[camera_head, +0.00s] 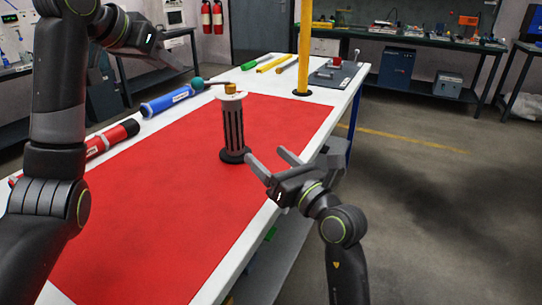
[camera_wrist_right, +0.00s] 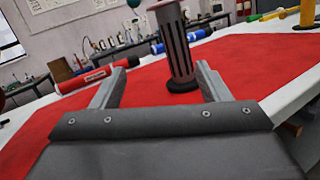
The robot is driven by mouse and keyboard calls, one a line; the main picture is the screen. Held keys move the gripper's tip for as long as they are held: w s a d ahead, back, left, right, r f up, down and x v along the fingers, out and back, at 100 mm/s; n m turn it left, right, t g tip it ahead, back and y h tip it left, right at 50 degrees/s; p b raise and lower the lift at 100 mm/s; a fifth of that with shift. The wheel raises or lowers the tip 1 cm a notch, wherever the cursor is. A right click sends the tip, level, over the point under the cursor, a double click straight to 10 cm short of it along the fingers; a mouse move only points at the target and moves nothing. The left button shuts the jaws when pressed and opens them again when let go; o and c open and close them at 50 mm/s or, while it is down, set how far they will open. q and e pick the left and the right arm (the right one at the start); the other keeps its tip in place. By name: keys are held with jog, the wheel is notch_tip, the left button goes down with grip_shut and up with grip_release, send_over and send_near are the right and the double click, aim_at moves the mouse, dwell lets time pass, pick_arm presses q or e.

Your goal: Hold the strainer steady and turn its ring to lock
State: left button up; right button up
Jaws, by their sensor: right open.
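The strainer (camera_head: 233,132) stands upright on the red mat, a dark slotted cylinder with a black base. Its pale ring (camera_head: 231,97) is at the top, under a brass-coloured knob. A lever with a teal ball (camera_head: 197,84) sticks out left near the top. My left gripper (camera_head: 184,64) is above and left of the teal ball, apparently empty; its finger gap is unclear. My right gripper (camera_head: 268,156) is open and empty, low at the right of the strainer. In the right wrist view the strainer (camera_wrist_right: 176,50) stands ahead between the open fingers, beyond their tips.
A blue tube (camera_head: 166,101) and a red tube (camera_head: 112,139) lie along the table's left side. A yellow post (camera_head: 304,50) rises at the back right. Yellow and green pieces lie at the far end. The red mat (camera_head: 165,220) is clear in front.

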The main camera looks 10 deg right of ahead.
aim_at(238, 130)
jog(key=w+n+g+h, duration=0.1)
jog(key=w+h, duration=0.1)
jog(key=shift+w+f+h, duration=0.1)
jog(key=shift+f+h, duration=0.05)
jog(key=shift+h, duration=0.15)
jog(key=x, duration=1.7)
jog(key=shift+a, duration=0.1)
jog(key=c, duration=1.4)
